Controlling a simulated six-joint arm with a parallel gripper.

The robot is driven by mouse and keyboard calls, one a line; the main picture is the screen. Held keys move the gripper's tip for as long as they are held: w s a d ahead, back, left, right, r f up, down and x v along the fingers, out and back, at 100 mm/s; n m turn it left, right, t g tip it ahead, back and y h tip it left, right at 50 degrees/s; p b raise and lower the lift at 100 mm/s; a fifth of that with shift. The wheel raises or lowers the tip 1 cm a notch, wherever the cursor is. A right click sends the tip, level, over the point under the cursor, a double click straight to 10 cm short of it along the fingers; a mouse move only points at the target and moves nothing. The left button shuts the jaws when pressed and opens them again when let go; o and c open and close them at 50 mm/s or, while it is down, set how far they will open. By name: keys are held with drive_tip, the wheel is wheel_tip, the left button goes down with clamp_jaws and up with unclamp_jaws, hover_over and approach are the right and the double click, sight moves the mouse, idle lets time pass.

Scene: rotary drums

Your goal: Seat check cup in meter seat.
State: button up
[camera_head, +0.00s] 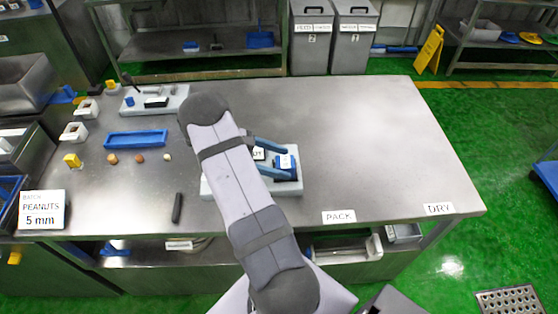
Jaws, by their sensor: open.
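My gripper (284,160) is partly hidden behind my arm. I cannot tell for sure which piece is the check cup or the meter seat. Small white cup-like pieces (74,132) stand at the table's left, and a yellow one (72,160) stands in front of them.
A second pale fixture (172,93) stands at the back left. The table's right half (380,140) is clear.

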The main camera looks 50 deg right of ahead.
drive_tip(key=shift+w, duration=0.1)
drive_tip(key=b+v, duration=0.3)
drive_tip(key=v, duration=0.3)
drive_tip(key=shift+f, duration=0.1)
drive_tip(key=shift+w+a+r, duration=0.3)
drive_tip(key=shift+a+r, duration=0.1)
drive_tip(key=shift+a, duration=0.05)
